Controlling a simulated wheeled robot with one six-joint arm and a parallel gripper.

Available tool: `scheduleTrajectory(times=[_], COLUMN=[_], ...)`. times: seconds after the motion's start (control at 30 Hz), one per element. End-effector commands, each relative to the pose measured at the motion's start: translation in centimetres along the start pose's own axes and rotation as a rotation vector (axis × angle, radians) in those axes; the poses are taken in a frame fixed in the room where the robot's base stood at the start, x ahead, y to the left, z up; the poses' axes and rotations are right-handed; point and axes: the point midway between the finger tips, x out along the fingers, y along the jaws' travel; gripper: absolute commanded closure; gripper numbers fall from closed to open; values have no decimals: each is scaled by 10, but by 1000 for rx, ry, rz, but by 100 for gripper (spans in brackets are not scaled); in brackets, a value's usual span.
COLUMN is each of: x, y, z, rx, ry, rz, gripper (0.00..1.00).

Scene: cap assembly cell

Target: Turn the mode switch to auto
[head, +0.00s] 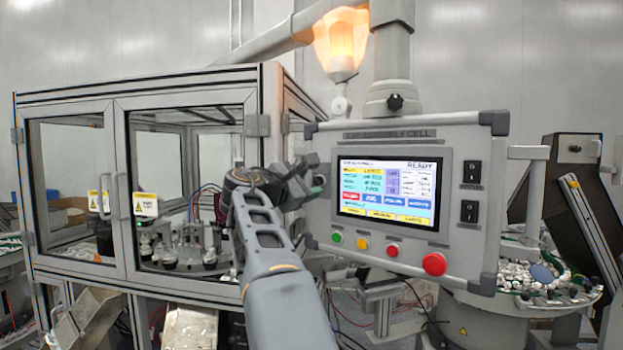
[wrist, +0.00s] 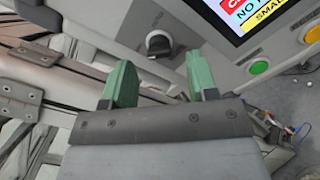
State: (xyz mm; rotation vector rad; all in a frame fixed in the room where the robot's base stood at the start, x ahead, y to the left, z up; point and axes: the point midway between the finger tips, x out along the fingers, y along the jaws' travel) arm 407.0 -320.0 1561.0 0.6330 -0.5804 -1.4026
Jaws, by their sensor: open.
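The control panel (head: 405,264) stands right of centre in the head view, its screen (head: 388,192) reading READY. In the head view I cannot make the switch out behind my gripper (head: 308,182). In the wrist view my gripper (wrist: 160,75) is open and empty, its green fingers apart. The switch shows beyond the fingertips, between them; I see no contact.
Green (head: 337,237), yellow (head: 363,243) and red (head: 392,250) buttons and a large red mushroom button (head: 434,264) line the panel's lower edge. Two black switches (head: 472,172) are at its right. A glazed machine enclosure (head: 120,104) stands left of my arm. A lamp (head: 342,42) glows orange above.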

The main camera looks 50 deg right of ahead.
Motion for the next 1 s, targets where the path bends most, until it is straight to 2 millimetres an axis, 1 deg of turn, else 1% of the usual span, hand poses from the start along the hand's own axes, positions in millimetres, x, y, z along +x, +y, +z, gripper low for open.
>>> scheduleTrajectory(times=[0.03,0.2,0.37,0.6,1.0], x=[6,18,21,21,21], y=[1,0,0,0,0], z=[1,1,0,0,0], rx=[-1,0,0,0,0], ry=[-1,-1,0,0,0], rz=[-2,0,1,1,1], gripper=[47,47,47,48,86])
